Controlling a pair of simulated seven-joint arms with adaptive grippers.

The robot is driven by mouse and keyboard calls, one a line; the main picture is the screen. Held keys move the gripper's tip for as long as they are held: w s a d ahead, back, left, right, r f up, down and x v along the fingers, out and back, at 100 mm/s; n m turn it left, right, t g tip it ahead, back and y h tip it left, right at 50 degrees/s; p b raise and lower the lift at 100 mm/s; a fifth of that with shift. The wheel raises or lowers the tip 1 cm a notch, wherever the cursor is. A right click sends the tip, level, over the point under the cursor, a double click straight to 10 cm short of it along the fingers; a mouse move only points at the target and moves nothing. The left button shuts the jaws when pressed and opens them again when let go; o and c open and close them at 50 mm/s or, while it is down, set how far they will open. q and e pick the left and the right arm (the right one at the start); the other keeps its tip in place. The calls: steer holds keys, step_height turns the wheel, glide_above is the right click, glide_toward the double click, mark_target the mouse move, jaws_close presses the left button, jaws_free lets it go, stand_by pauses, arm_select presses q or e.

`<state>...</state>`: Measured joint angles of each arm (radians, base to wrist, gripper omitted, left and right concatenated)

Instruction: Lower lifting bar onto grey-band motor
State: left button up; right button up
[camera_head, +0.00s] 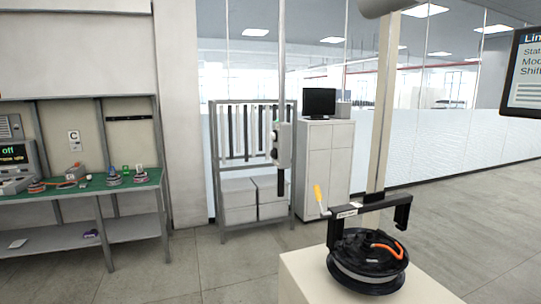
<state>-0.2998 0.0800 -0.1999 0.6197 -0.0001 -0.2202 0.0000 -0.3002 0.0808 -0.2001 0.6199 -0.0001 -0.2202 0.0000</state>
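The black lifting bar (362,207) spans above the motor in the head view, with a leg hanging down at each end. A white label is on its left part, and a yellow handle (318,197) stands up at its left end. The grey-band motor (352,272) lies flat on a pale stand, black on top with a light grey band around its side and an orange cable (386,246) on it. The left leg reaches down to the motor's far rim in the picture; I cannot tell whether it touches. Neither gripper is in view.
The pale stand (300,275) is at the front. A pale post (384,110) rises behind the bar. A thin pole with a control box (283,145) hangs left of it. A green-topped bench (95,187) with several parts is at the left. A rack (225,225) and cabinet (337,150) stand behind. The right floor is clear.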

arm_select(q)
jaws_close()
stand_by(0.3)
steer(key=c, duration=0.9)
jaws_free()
